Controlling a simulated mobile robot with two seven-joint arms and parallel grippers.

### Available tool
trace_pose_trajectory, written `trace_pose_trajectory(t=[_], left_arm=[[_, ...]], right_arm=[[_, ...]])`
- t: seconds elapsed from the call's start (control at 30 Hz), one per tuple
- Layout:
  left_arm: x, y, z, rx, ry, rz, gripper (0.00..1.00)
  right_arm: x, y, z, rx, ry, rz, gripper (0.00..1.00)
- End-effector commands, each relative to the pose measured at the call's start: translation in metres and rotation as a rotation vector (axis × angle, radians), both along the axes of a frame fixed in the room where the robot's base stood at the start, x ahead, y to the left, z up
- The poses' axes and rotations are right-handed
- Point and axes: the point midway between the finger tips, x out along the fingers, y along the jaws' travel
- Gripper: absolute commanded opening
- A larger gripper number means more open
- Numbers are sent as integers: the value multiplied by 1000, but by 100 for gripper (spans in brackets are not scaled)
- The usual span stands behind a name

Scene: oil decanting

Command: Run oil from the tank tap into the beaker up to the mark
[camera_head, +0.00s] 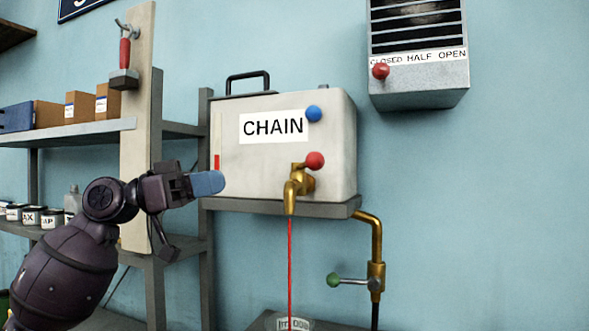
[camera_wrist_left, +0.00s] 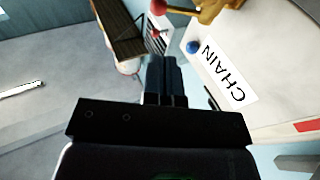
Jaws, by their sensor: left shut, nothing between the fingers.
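A pale tank (camera_head: 340,130) labelled CHAIN stands on a grey shelf. Its brass tap (camera_head: 297,188) has a red knob (camera_head: 315,160). A thin red stream of oil (camera_head: 290,260) runs straight down from the spout. It reaches a round greyish vessel with lettering (camera_head: 268,322), perhaps the beaker, cut off by the bottom edge. The level and mark cannot be seen. My left gripper (camera_head: 212,183) is shut and empty, left of the tap and apart from it. In the left wrist view, its fingers (camera_wrist_left: 165,75) are together beside the tank (camera_wrist_left: 275,75). My right gripper is out of view.
A blue knob (camera_head: 313,114) sits above the tap. A brass pipe with a green-knobbed lever (camera_head: 335,280) is below right. A vent box (camera_head: 420,80) hangs at upper right. Shelves with boxes (camera_head: 80,107) and a wooden post (camera_head: 135,150) stand at left.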

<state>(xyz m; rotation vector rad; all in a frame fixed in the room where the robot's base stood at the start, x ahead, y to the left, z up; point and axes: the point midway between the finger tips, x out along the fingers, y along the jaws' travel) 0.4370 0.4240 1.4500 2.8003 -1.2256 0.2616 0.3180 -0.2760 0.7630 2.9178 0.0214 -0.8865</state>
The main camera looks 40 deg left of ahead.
Motion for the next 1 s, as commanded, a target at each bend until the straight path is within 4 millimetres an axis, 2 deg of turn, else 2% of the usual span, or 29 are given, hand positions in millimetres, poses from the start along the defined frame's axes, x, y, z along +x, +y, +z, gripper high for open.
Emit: trace_pose_trajectory(t=[0.33, 0.7, 1.0], left_arm=[[30, -33, 12, 0, -4, 1, 0], [64, -69, 21, -4, -5, 0, 0], [84, -90, 27, -5, -5, 1, 0]], right_arm=[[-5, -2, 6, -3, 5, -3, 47], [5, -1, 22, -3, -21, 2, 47], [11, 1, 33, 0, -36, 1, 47]])
